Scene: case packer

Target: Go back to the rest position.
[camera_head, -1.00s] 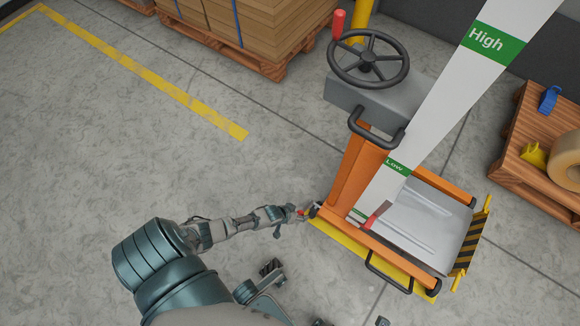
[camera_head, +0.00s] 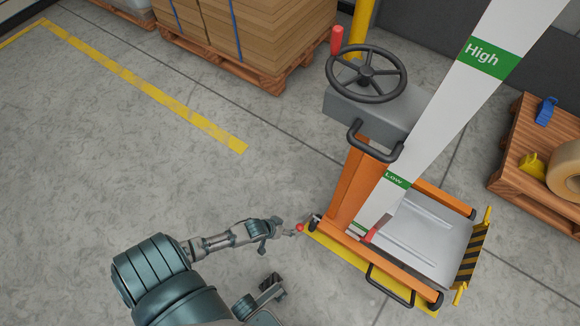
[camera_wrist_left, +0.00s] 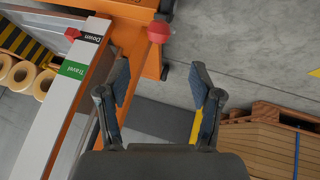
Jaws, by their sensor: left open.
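My left gripper (camera_head: 272,256) is open and empty beside the orange case packer (camera_head: 342,205), to the left of its base. In the left wrist view its two striped fingers (camera_wrist_left: 160,88) stand wide apart with nothing held between them. A lever with a red knob (camera_head: 300,228) shows just beyond the fingertips, apart from them. The red knob (camera_wrist_left: 158,30) also shows in the wrist view, above and between the fingers. My right gripper is not seen.
The machine has a steering wheel (camera_head: 367,73), a tall white post (camera_head: 440,115) and a grey platform (camera_head: 425,235). Boxes on a pallet (camera_head: 285,77) stand at the back. Another pallet (camera_head: 515,170) is at right. The floor at left is clear.

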